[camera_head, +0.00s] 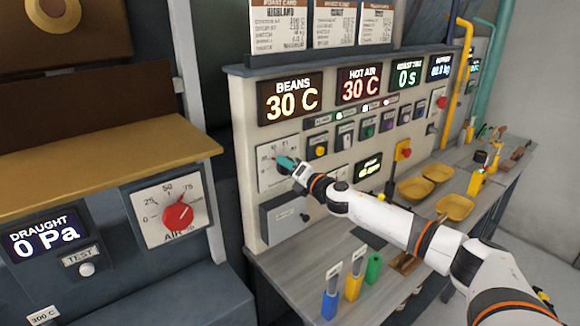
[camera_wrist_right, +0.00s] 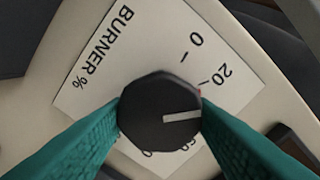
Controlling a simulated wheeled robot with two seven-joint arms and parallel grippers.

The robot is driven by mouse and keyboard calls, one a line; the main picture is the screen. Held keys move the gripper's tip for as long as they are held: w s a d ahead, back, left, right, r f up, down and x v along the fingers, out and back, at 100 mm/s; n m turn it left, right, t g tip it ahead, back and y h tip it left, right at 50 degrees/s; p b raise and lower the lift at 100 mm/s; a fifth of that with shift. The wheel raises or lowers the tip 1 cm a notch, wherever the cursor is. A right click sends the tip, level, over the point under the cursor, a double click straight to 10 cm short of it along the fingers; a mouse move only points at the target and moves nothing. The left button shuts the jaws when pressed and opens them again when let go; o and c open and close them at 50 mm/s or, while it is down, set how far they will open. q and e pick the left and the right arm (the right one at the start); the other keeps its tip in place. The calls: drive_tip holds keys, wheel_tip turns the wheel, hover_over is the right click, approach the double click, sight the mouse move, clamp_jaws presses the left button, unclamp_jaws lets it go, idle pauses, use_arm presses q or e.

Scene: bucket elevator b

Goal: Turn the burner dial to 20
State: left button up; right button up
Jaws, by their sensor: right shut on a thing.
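The burner dial is a black round knob (camera_wrist_right: 150,95) with a pale pointer line, on a white plate (camera_wrist_right: 100,70) marked "BURNER %". In the right wrist view the pointer line points right, clockwise past the tick beside 20; the 0 mark is further up. A small red bit shows at the knob's edge near the 20 tick. My right gripper (camera_wrist_right: 160,122) is shut on the knob, with a teal finger on either side. My left gripper is out of view.
The panel has displays, with BEANS (camera_head: 290,98) and HOT AIR (camera_head: 358,84) both at 30 C. A red air dial (camera_head: 178,216) is at left. A grey box (camera_head: 287,217) sits below the burner plate. Yellow trays (camera_head: 415,188) and coloured holders (camera_head: 352,286) stand on the bench.

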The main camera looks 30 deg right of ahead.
drive_tip(key=shift+n, duration=0.9)
drive_tip(key=shift+a+f, duration=0.1)
drive_tip(key=o, duration=1)
drive_tip(key=shift+c, duration=0.2)
drive_tip(key=s+d+b, duration=0.1)
drive_tip(key=s+b, duration=0.5)
drive_tip(key=s, duration=0.6)
drive_tip(key=shift+b, duration=0.4)
